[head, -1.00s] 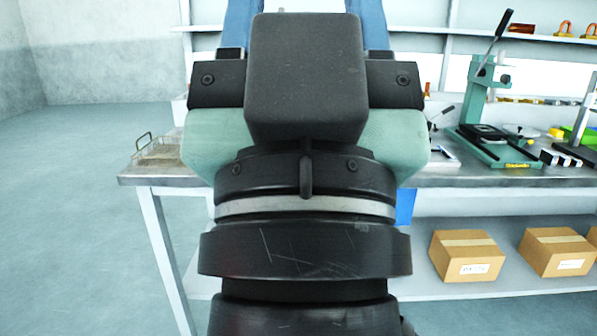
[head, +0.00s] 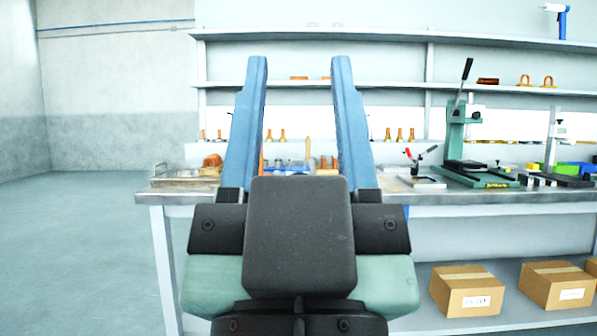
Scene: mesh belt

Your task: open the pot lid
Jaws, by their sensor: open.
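My gripper (head: 299,72) is in the middle of the head view. Its two blue fingers point up and away from me, wide apart, with nothing between their tips. The dark wrist and palm below hide part of the workbench. I cannot make out a pot or a lid in this view. The workbench (head: 500,197) stands beyond the gripper, and the fingers overlap its back part in the picture.
A wire tray (head: 172,181) lies at the bench's left end. A green lever press (head: 455,140) stands on the right. Small orange and metal parts stand along the back. Cardboard boxes (head: 467,290) sit on the lower shelf. The floor at left is clear.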

